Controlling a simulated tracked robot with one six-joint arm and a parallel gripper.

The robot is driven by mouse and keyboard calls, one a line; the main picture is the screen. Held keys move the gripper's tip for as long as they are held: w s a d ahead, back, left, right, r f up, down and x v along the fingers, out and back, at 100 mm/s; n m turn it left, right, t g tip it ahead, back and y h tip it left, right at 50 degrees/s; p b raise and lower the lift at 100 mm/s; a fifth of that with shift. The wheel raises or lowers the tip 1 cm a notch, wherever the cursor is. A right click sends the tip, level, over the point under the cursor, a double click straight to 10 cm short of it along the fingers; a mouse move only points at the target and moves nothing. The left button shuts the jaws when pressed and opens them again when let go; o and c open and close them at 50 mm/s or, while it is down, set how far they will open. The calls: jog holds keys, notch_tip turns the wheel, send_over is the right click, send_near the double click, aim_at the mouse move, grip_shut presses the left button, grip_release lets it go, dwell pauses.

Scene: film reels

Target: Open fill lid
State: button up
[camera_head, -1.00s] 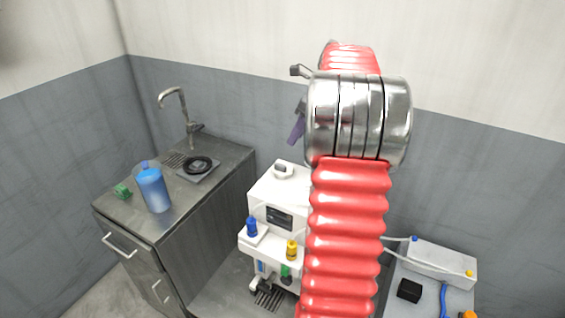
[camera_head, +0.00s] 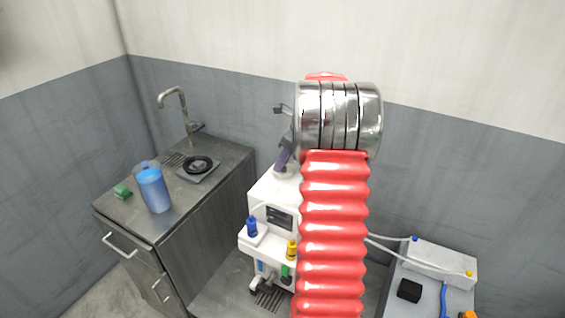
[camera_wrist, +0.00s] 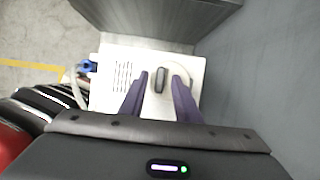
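The white machine (camera_head: 268,192) stands on a low counter, and its round white fill lid (camera_wrist: 182,74) is on top. The lid has a raised grey grip bar (camera_wrist: 160,80). In the wrist view my gripper (camera_wrist: 160,79) is open, with one purple finger on each side of the bar and gaps between. In the head view my gripper (camera_head: 284,155) is just above the lid, and its purple finger hides much of it. I cannot tell how far above the bar the fingertips are. The lid looks shut.
A dark sink counter (camera_head: 215,158) with a tap (camera_head: 180,110) and a blue jug (camera_head: 154,190) stands at left. Blue (camera_head: 252,227) and yellow (camera_head: 292,250) fittings are on the machine's front. A grey box (camera_head: 440,260) with hoses is at right. The wall is close behind.

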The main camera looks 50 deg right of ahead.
jog(key=shift+w+f, duration=0.1)
jog(key=shift+f, duration=0.15)
jog(key=shift+c, duration=0.5)
grip_shut()
